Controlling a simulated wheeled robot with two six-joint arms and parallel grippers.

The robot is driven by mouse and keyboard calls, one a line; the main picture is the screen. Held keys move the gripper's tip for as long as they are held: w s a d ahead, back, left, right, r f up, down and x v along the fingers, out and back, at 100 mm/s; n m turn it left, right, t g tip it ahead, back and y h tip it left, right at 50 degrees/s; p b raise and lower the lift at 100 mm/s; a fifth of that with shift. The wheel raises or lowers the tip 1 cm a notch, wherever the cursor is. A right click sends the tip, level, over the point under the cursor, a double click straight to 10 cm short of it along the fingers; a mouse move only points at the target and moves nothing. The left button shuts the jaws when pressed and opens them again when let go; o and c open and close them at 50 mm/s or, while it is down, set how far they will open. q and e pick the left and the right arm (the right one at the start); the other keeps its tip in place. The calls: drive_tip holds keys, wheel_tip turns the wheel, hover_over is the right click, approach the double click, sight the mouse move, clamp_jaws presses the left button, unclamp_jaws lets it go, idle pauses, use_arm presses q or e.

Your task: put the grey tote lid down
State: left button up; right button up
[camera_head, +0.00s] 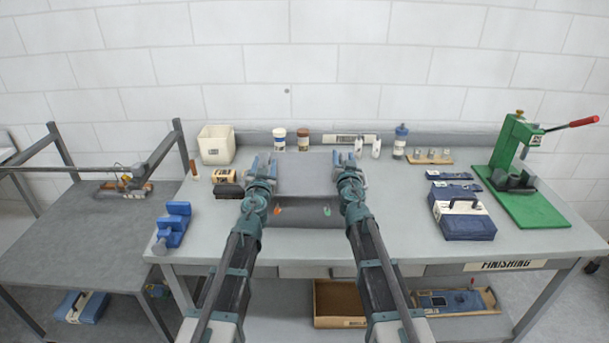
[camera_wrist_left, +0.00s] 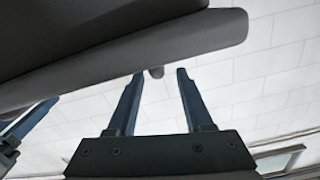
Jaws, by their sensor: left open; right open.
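The grey tote lid (camera_head: 305,172) lies flat between my two grippers at the middle of the workbench. Below it is a darker grey front face (camera_head: 308,214) with small orange and green marks, which looks like the tote; the joint between them is hard to make out. My left gripper (camera_head: 263,163) is at the lid's left edge and my right gripper (camera_head: 345,160) at its right edge. Both are open. In the left wrist view the two spread fingers (camera_wrist_left: 155,72) point at a grey rim (camera_wrist_left: 150,58), with nothing visible between them.
A white bin (camera_head: 216,145), jars (camera_head: 303,140) and bottles stand along the back. A blue-and-white case (camera_head: 463,218) and a green press (camera_head: 525,185) are at the right. A blue vise (camera_head: 173,226) is at the left. Bare bench top lies right of my right gripper.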

use_arm(q)
drive_tip(key=s, duration=0.8)
use_arm(e)
drive_tip(key=shift+s, duration=0.15)
drive_tip(key=s, duration=1.1)
drive_tip(key=shift+s, duration=0.4)
